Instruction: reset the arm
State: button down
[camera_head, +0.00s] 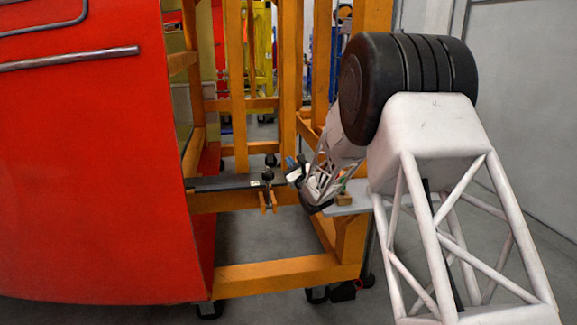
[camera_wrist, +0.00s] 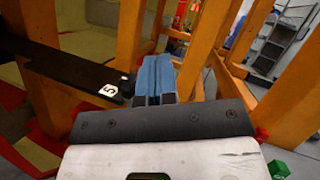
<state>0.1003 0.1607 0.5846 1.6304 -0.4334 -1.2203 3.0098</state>
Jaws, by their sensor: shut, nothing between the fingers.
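My gripper (camera_head: 291,164) is at the middle of the head view, at the orange frame (camera_head: 238,120). In the wrist view its two blue fingers (camera_wrist: 155,66) lie side by side, shut with nothing between them. A black bar (camera_head: 222,184) runs from the red nosecone (camera_head: 95,170) toward my gripper and ends just left of it. In the wrist view the bar (camera_wrist: 68,72), with a white numbered label, lies left of the fingers, apart from them. A small clamp-like fitting (camera_head: 268,187) sits at the bar's end in the head view.
Orange posts (camera_wrist: 198,45) stand close beyond and right of my fingers. A grey shelf plate (camera_head: 350,197) lies under my wrist. A small green block (camera_wrist: 278,169) shows at the lower right of the wrist view. Grey floor (camera_head: 262,235) is open inside the frame.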

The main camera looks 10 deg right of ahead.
jog(key=shift+r, duration=0.1)
dwell(0.3)
jog(key=s+r+n+g+h, duration=0.4)
jog(key=s+n, duration=0.2)
jog(key=s, duration=0.6)
jog(key=s+r+n+g+h, duration=0.3)
jog(key=s+r+n+g, duration=0.15)
jog(key=s, duration=0.75)
jog(key=s+f+n+g, duration=0.2)
jog(key=s+n, duration=0.3)
jog(key=s, duration=0.8)
jog(key=s+a+f+n+g, duration=0.1)
jog(key=s+n+g, duration=0.3)
jog(key=s, duration=1)
jog(key=s+a+f+n+g, duration=0.1)
jog(key=s+f+n+g, duration=0.2)
jog(key=s+n, duration=0.4)
jog(key=s, duration=0.6)
jog(key=shift+s+f+g, duration=0.25)
jog(key=shift+g, duration=0.1)
jog(key=c, duration=1.8)
grip_release()
jog(key=shift+c, duration=0.2)
